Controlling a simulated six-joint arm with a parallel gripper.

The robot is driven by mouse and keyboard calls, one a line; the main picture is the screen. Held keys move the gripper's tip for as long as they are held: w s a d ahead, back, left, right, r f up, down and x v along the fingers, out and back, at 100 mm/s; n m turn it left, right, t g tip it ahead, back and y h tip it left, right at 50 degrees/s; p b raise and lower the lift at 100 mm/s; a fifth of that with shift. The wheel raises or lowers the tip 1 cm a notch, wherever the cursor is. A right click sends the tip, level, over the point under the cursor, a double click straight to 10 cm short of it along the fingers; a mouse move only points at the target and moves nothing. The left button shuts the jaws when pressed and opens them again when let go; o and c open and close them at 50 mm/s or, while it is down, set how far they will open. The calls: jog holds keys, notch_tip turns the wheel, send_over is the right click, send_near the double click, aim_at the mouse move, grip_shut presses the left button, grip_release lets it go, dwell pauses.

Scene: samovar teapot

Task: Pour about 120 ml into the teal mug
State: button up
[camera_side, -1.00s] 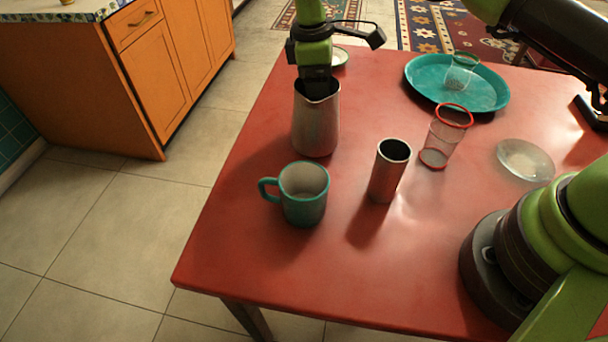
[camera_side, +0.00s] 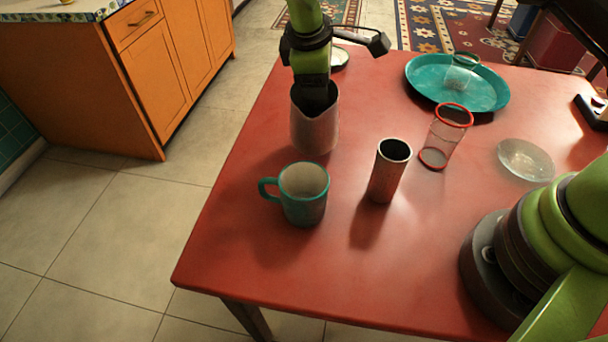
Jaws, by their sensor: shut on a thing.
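The teal mug (camera_side: 303,198) stands upright on the red table, its handle to the left. Its pale inside shows, and I see no liquid in it. A metal pitcher (camera_side: 314,132) is just behind the mug, apart from it and close to the table top. The pitcher is nearly upright with a slight tilt; its inside is mostly hidden by my gripper. My gripper (camera_side: 316,98) comes down from above at the pitcher's mouth and is shut on the pitcher. The fingertips are hidden by the pitcher's wall.
A dark-mouthed metal cup (camera_side: 387,174) stands right of the mug. A clear red-rimmed glass (camera_side: 443,140) and a glass saucer (camera_side: 525,160) are farther right. A teal tray (camera_side: 420,88) with a small glass (camera_side: 460,72) is at the back. The table's front left is clear.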

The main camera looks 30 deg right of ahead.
jog(key=shift+s+a+r+t+h, duration=0.6)
jog(key=shift+s+a+t+h, duration=0.1)
jog(key=shift+s+a+t, duration=0.15)
jog(key=shift+s+a+r+m+t+h, duration=0.15)
jog(key=shift+s+a+r+t+h, duration=0.7)
jog(key=shift+t+h, duration=0.2)
jog(key=shift+s+a+r+m+t+h, duration=0.15)
jog(key=shift+s+a+r+t+h, duration=0.55)
jog(key=shift+s+t+h, duration=0.35)
jog(key=shift+r+t+h, duration=0.3)
jog(key=shift+r+t, duration=0.05)
jog(key=shift+s+a+r+t+h+p, duration=0.3)
jog(key=shift+s+a+r+t+h, duration=0.3)
jog(key=shift+s+r+t+h, duration=0.15)
jog(key=shift+s+a+r+t+h, duration=0.2)
jog(key=shift+s+a+t+h, duration=0.15)
jog(key=shift+s+a, duration=0.15)
jog(key=shift+s+a+r+t+h, duration=0.15)
jog(key=shift+s+a+t+h, duration=0.15)
jog(key=shift+s+a, duration=0.15)
dwell(0.6)
jog(key=w+d+f+g+y, duration=0.4)
dwell(0.5)
